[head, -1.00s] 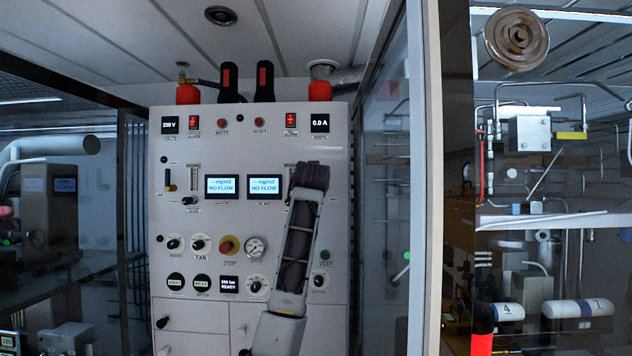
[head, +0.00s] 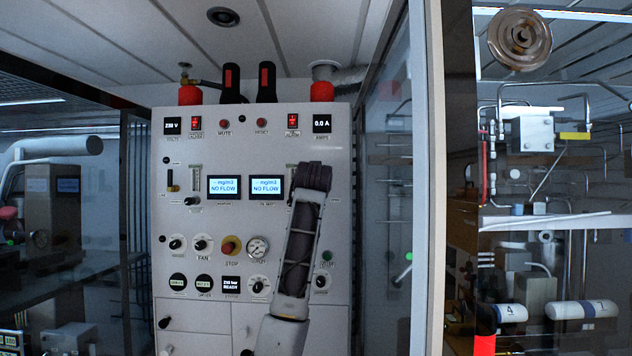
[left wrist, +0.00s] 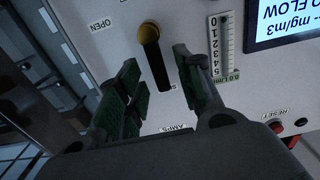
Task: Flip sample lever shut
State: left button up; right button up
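The lever (left wrist: 157,60) on the white panel shows in the left wrist view, where the picture is roughly upside down. It has a rounded brass end beside the OPEN label and a black length running toward a mostly hidden label starting with S. My left gripper (left wrist: 155,58) is open, with one green-padded finger on each side of the lever. Gaps show between lever and fingers. In the head view my left wrist (head: 312,178) covers this lever and the gripper fingers. My right gripper is not in view.
The white panel (head: 225,145) also carries a similar lever (head: 171,181) at left, two NO FLOW displays (head: 223,187), a red stop button (head: 230,246) and a gauge (head: 257,247). A flow scale (left wrist: 222,48) stands close to my gripper. A glass partition with a pale post (head: 432,180) is at right.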

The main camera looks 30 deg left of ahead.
pick_arm(q)
jog(key=v, duration=1)
jog(key=shift+s, duration=0.35)
jog(key=shift+d+f, duration=0.1)
jog(key=shift+d, duration=0.05)
dwell(0.4)
